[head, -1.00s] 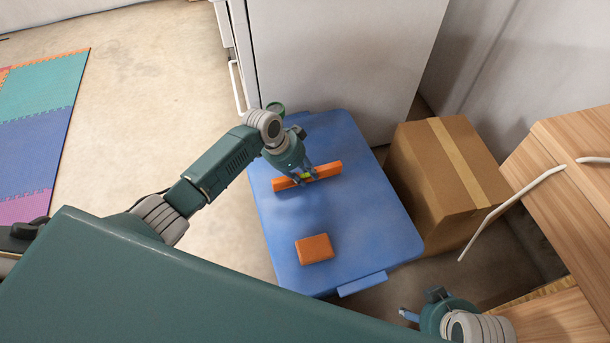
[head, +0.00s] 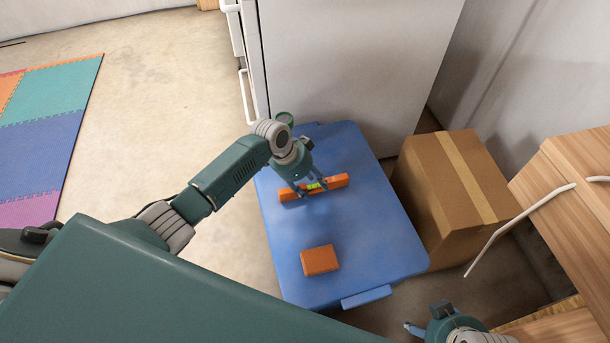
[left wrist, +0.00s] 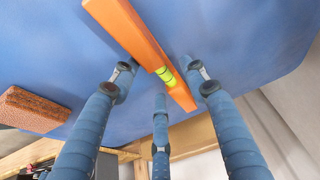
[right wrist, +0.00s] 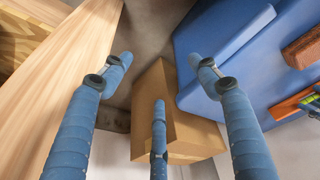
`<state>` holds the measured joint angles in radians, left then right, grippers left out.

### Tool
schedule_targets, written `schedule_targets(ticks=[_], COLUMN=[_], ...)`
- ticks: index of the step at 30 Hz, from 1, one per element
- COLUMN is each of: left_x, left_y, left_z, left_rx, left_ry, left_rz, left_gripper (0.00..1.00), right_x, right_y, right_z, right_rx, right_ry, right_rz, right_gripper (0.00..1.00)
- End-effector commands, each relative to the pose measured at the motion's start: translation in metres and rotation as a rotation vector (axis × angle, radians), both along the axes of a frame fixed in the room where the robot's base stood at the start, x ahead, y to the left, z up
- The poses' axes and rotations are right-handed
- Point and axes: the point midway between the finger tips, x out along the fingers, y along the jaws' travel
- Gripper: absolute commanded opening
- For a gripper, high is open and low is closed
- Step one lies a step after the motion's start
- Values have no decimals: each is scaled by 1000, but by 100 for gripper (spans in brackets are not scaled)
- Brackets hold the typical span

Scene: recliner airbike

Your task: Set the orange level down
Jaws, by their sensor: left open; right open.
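The orange level (head: 337,181), a long bar with a yellow-green vial, appears to lie flat on the blue platform (head: 370,225). In the left wrist view the level (left wrist: 122,22) runs diagonally between the spread fingers. My left gripper (head: 312,189) is open over the middle of the level, with fingers on both sides of it; I cannot tell whether they touch it. My right gripper (head: 412,328) is open and empty at the bottom, away from the level. The right wrist view shows part of the level (right wrist: 293,107) at its right edge.
A reddish-orange block (head: 320,260) lies on the platform's near part. A cardboard box (head: 452,185) stands to the platform's right, and a white cabinet (head: 350,70) behind it. Wooden furniture (head: 570,190) is at the right. The platform is bare between block and level.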

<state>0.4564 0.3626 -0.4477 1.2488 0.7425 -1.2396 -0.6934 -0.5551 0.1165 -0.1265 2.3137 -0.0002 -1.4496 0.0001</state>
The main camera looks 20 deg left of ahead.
Motion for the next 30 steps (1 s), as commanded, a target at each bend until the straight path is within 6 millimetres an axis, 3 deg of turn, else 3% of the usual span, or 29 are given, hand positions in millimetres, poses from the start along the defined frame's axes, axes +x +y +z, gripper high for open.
schedule_targets(ticks=[12, 18, 30], left_x=[-16, -23, -28], left_y=[23, 32, 36], left_z=[68, 95, 108], left_rx=[3, 1, -1], left_ry=[-2, 0, 2], left_rz=[0, 0, 0], left_gripper=[45, 45, 45], right_x=[-2, -9, -12], right_y=[2, 2, 1], right_z=[-82, -112, -128], right_rx=[-4, -4, -4], right_ry=[55, 71, 75], right_rz=[7, 10, 12], right_gripper=[61, 61, 61])
